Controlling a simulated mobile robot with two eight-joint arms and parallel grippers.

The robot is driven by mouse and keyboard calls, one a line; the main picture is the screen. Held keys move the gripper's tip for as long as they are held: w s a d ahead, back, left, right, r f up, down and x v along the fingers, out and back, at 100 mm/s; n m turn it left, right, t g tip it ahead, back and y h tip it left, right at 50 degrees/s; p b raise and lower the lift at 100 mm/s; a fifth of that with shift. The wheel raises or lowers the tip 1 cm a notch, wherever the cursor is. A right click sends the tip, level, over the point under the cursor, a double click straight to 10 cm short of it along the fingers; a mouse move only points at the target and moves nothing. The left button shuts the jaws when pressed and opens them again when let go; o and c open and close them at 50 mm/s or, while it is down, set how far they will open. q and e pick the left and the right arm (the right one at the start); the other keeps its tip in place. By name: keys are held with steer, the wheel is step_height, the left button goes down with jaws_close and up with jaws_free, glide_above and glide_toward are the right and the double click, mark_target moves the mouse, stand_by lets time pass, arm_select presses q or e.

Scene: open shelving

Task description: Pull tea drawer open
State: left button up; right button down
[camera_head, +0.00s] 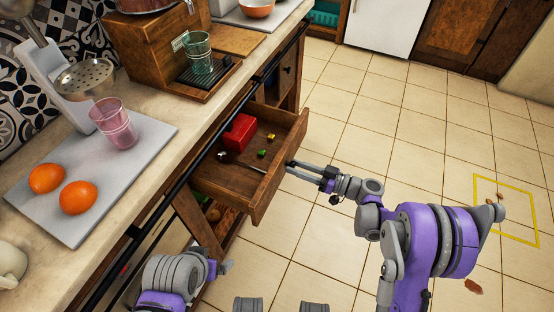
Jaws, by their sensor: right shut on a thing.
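The tea drawer (270,190), a wooden drawer under the counter, is pulled out from its cabinet. Inside it I see a red box (239,132), a few small green and yellow items (262,153) and a thin utensil. My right gripper (292,164) is at the drawer's front panel, with its fingers shut at the handle, which is mostly hidden by them. My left gripper (226,267) is low at the bottom centre, beside the cabinet and apart from the drawer. Its fingers are too small and turned to judge.
The counter (150,170) holds a grey board (75,225) with two oranges (46,178) and a pink glass (113,125). A wooden dispenser (150,50) stands behind. A dark rail (160,205) runs along the counter edge.

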steer(key=shift+v, duration=2.3)
steer(key=c, duration=0.5)
jaws_free()
steer(key=p+v, duration=0.1)
steer(key=v, duration=0.9)
steer(key=shift+d, duration=0.4)
steer(key=shift+s, duration=0.15)
